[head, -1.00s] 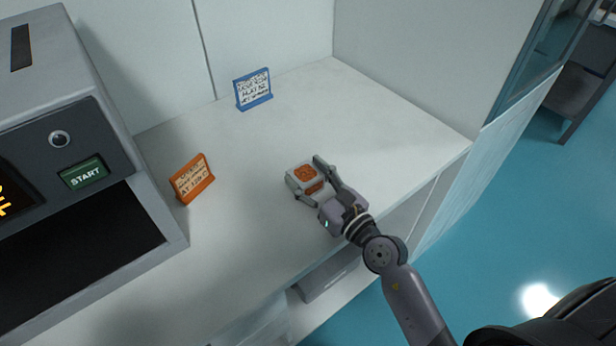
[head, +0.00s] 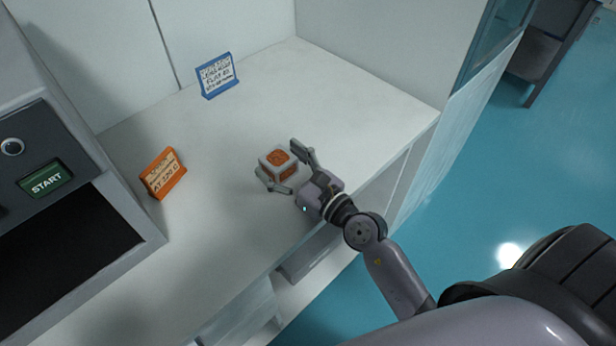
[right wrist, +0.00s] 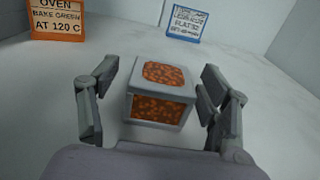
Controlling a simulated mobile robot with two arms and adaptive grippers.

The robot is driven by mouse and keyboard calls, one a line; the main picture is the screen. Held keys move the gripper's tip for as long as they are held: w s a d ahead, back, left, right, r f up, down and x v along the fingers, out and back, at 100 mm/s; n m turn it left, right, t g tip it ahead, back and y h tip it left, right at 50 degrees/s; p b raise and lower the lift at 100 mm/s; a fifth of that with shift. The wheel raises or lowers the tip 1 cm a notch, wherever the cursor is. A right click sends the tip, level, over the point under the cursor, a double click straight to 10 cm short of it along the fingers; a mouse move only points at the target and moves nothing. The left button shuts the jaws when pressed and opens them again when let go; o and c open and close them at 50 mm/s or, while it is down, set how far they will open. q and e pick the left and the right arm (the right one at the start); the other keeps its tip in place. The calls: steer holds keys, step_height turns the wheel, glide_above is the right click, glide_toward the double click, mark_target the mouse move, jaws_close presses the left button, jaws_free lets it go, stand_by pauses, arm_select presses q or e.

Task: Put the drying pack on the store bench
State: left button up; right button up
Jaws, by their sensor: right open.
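The drying pack (head: 279,160), a small white-edged box with orange bead-filled windows, sits upright on the white bench (head: 232,215). My right gripper (head: 284,168) is open, its two fingers reaching along either side of the pack. In the right wrist view the drying pack (right wrist: 160,92) stands between the spread fingers of my right gripper (right wrist: 155,105), with a gap on each side. My left gripper is not in view.
An oven (head: 75,140) with a green START button and a dark opening stands at the left. An orange sign (head: 162,174) and a blue sign (head: 217,76) stand on the bench.

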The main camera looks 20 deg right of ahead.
steer(key=b+v, duration=0.2)
steer(key=v, duration=0.8)
steer(key=shift+d, duration=0.1)
steer(key=shift+s+d+r+b, duration=0.1)
steer(key=shift+s+b, duration=0.1)
steer(key=shift+s, duration=0.15)
steer(key=shift+s+d+r+b, duration=0.1)
steer(key=shift+s+d+b, duration=0.1)
steer(key=shift+s, duration=0.1)
